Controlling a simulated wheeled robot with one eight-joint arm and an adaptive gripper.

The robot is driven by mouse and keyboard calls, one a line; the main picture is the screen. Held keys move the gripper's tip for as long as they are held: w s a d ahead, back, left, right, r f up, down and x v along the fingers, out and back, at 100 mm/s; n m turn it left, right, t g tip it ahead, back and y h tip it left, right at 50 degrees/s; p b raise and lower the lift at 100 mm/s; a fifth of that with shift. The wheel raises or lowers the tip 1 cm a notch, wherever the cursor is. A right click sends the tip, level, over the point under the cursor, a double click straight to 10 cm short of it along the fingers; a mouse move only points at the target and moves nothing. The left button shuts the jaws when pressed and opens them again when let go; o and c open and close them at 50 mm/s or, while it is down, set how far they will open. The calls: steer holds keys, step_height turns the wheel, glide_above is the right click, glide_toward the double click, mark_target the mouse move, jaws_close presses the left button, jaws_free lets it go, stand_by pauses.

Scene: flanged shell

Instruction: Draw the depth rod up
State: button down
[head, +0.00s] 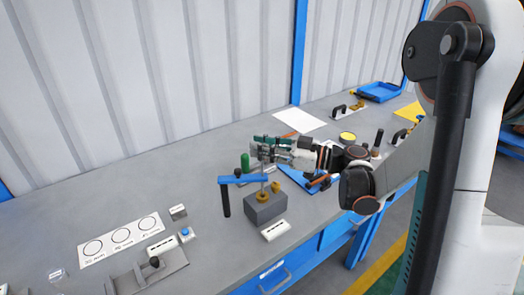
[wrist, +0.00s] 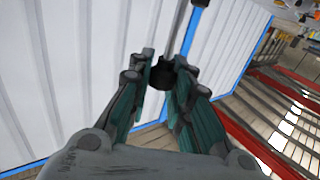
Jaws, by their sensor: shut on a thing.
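The depth rod (head: 262,170) is a thin upright rod above a grey block (head: 265,209), with brass knobs (head: 263,196) at its foot and a blue bar (head: 242,179) beside it. My gripper (head: 262,150) comes in level from the right and is shut at the rod's top. In the wrist view, the teal-padded fingers of my gripper (wrist: 163,78) stand on either side of a dark knob (wrist: 160,70). A grey rod (wrist: 175,30) shows past the knob. In the head view the fingers hide the rod's top.
A black handle (head: 226,200) hangs from the blue bar's left end. A white label (head: 275,230) lies before the block. A card with circles (head: 120,238) lies left. The back left of the bench is clear.

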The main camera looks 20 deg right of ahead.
steer(key=shift+r, duration=0.15)
steer(key=c, duration=1.4)
jaws_free()
steer(key=shift+c, duration=0.2)
steer(key=v, duration=1.2)
